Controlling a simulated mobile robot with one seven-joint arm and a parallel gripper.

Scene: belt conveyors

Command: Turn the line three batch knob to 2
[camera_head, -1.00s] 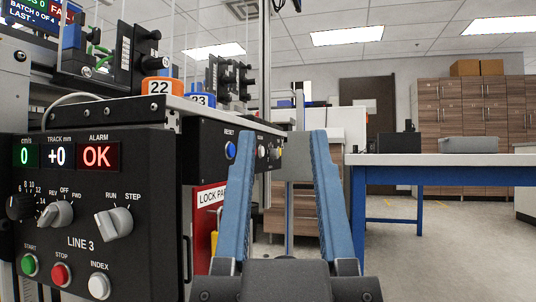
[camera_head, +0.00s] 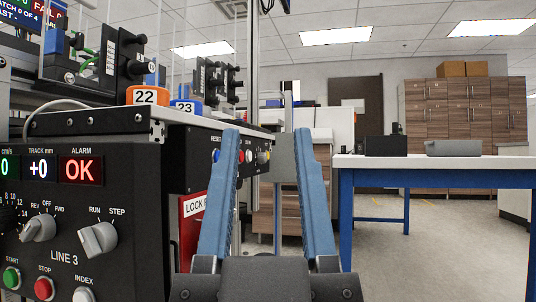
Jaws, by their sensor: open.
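The black LINE 3 panel (camera_head: 120,255) fills the lower left. It carries a REV/OFF/FWD knob (camera_head: 39,228) and a RUN/STEP knob (camera_head: 98,238), both grey. A black dial with numbers is cut off at the left edge. I cannot make out a knob labelled batch. A batch display (camera_head: 45,10) at the top left is partly cut off. My gripper (camera_head: 268,133) is open and empty, its two blue fingers apart. It is to the right of the panel and touches no knob in this view.
Green start (camera_head: 11,278), red stop (camera_head: 44,288) and white index (camera_head: 83,295) buttons sit low on the panel. Another black box with a reset button (camera_head: 216,156) stands behind my left finger. A blue-legged table (camera_head: 440,163) is at right, with open floor before it.

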